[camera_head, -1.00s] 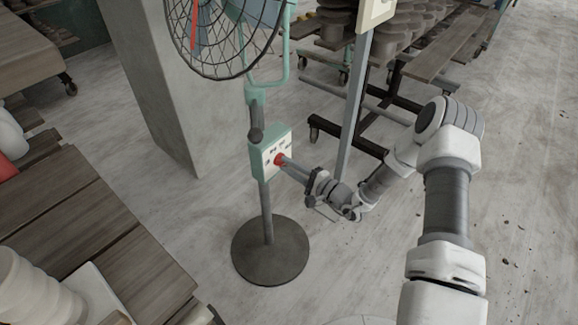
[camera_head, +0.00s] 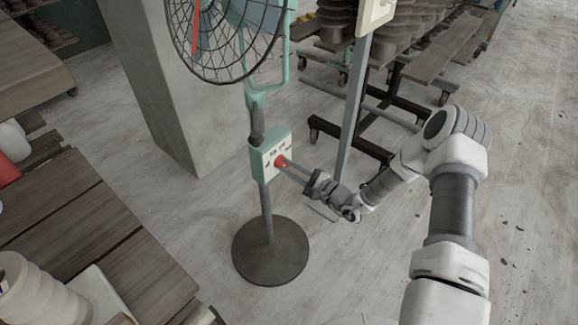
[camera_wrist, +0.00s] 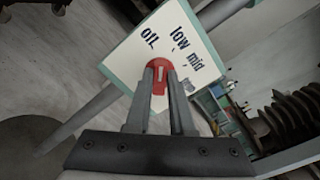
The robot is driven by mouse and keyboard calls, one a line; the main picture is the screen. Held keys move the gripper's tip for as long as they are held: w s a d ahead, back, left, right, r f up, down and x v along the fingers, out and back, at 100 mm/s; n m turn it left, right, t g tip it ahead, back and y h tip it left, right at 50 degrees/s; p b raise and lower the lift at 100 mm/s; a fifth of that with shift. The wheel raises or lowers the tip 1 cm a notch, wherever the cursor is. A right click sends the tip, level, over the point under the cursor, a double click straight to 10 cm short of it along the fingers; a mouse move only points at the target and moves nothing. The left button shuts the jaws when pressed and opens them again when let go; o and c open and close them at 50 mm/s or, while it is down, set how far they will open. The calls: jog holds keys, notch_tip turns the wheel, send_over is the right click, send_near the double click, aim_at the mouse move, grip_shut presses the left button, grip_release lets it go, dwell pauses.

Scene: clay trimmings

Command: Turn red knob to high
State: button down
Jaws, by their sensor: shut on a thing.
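The red knob (camera_head: 281,162) is on the pale front panel of a green control box (camera_head: 258,164) on the fan's pole. In the wrist view, the knob (camera_wrist: 159,64) sits between the tips of my gripper (camera_wrist: 160,74), which is shut on it. It has a pale mark on its face. The panel (camera_wrist: 136,57) shows the printed words "low" and "mid" and another label that is hard to read. I cannot see a "high" label; the fingers cover part of the panel. My gripper (camera_head: 288,164) reaches the box from the right in the head view.
The fan's wire cage (camera_head: 222,40) is above the box, and its round base (camera_head: 270,250) stands on the floor. A concrete pillar (camera_head: 165,90) is behind. A grey post (camera_head: 354,110) and wheeled racks stand behind my arm. A wooden table (camera_head: 110,235) is at left.

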jog(key=m+p, duration=0.1)
jog(key=m, duration=0.6)
jog(key=m+p, duration=0.2)
jog(key=m, duration=0.6)
jog(key=m+p, duration=0.1)
jog(key=m, duration=0.6)
jog(key=shift+w+d+f+p, duration=0.1)
jog(key=shift+w+d+p, duration=0.2)
jog(key=shift+p, duration=0.1)
jog(key=shift+m, duration=0.5)
jog(key=c, duration=0.8)
grip_release()
jog(key=p+v, duration=0.2)
jog(key=v, duration=1.5)
jog(key=shift+s+d, duration=0.15)
